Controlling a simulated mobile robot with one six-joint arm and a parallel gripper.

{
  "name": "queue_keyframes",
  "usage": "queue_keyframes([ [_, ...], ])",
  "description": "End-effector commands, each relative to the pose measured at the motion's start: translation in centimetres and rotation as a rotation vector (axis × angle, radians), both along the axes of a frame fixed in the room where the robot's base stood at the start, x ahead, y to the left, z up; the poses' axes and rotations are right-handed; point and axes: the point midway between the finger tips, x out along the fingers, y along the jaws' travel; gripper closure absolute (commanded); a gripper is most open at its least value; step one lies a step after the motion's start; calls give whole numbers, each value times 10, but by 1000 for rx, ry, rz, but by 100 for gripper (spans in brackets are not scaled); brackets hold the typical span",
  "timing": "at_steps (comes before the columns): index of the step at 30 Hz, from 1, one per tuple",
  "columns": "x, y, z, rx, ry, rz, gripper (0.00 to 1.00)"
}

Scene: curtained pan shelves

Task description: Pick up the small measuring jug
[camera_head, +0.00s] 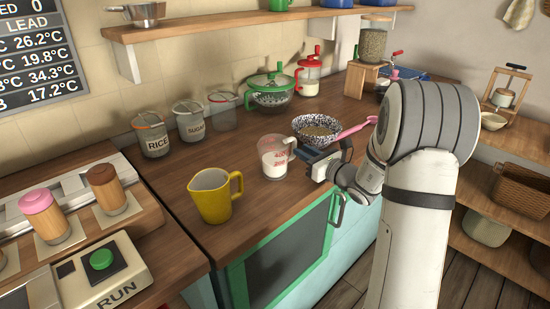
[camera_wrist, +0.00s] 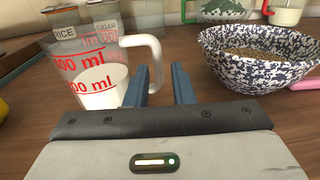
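The small measuring jug (camera_head: 272,160) is clear with red markings and white contents, upright on the wooden counter. In the wrist view the jug (camera_wrist: 85,75) stands at the left, its pale handle (camera_wrist: 156,62) pointing right. My gripper (camera_wrist: 160,85) is open, with a gap between its two blue fingers. The handle's outer bend shows ahead, in line with this gap, and the left finger overlaps the handle's lower part. In the head view my gripper (camera_head: 308,160) is low, just right of the jug. I cannot tell whether the fingers touch the handle.
A speckled bowl (camera_wrist: 255,60) with grainy contents and a pink-handled utensil (camera_head: 357,130) are close on the right. A yellow jug (camera_head: 213,196) stands to the left. Labelled jars (camera_head: 151,135) and a green-lidded bowl (camera_head: 270,92) are behind. The counter's front edge is near.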

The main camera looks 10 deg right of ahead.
Motion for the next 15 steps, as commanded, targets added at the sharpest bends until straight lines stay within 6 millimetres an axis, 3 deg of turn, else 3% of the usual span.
queue_keyframes([
  [7,30,22,3,-2,-1,4,78],
  [15,37,27,3,-1,0,3,78],
])
